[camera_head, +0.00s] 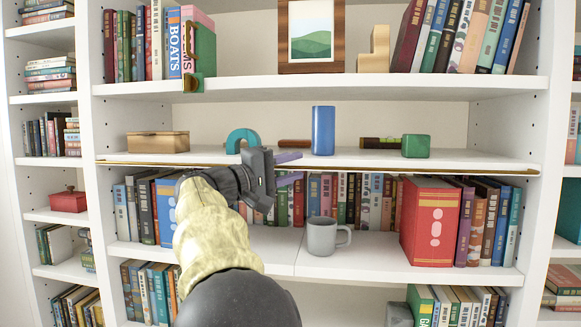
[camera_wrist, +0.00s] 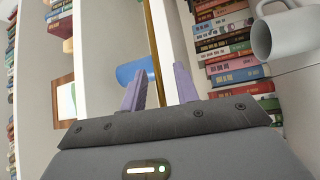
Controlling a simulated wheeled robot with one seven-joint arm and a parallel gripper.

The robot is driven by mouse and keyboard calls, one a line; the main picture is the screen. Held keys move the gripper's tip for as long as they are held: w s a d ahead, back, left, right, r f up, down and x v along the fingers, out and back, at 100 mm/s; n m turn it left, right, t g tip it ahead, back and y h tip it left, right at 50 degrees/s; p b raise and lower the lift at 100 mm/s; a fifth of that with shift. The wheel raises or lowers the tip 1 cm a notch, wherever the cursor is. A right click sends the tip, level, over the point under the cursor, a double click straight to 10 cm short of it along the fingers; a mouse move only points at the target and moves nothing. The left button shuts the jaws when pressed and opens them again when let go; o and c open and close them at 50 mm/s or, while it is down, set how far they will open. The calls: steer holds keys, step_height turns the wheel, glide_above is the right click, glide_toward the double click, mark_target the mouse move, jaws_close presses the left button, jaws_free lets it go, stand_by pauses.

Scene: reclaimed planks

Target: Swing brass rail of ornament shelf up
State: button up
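The brass rail (camera_head: 430,170) is a thin rod running along the front edge of the ornament shelf (camera_head: 190,157), low at the shelf board. In the wrist view the rail (camera_wrist: 152,40) runs down toward the space between my fingers. My gripper (camera_head: 298,168) is open at the middle of the rail, with one purple finger above its line and one below. In the wrist view both fingers of my gripper (camera_wrist: 160,68) stand apart. I cannot tell whether either finger touches the rail. My gripper hides part of the rail.
On the ornament shelf stand a brass box (camera_head: 157,142), a teal arch (camera_head: 242,138), a blue cylinder (camera_head: 323,130) and a green block (camera_head: 415,146). Below are books and a grey mug (camera_head: 326,236), right of my arm. A red box file (camera_head: 430,222) stands further right.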

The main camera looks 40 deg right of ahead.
jaws_close()
steer(key=shift+r+n+y+p, duration=0.3)
steer(key=shift+n+p, duration=0.1)
steer(key=shift+p, duration=0.45)
steer(key=shift+r+n+t+y+p, duration=0.3)
steer(key=shift+r+n+y+p, duration=0.15)
steer(key=shift+p, duration=0.7)
steer(key=r+n+y+p, duration=0.1)
steer(key=p, duration=0.2)
steer(key=shift+w+d+p, duration=0.1)
steer(key=shift+p, duration=0.25)
steer(key=y+p, duration=0.1)
steer(key=p, duration=0.1)
steer(key=n+y+p, duration=0.1)
steer(key=p, duration=0.1)
steer(key=n+y+p, duration=0.1)
steer(key=p, duration=0.1)
steer(key=shift+w+d+r+g+p, duration=0.15)
steer(key=shift+d+r+g+p, duration=0.1)
steer(key=shift+g+p, duration=0.15)
steer(key=shift+f+n, duration=0.2)
steer(key=shift+n, duration=0.05)
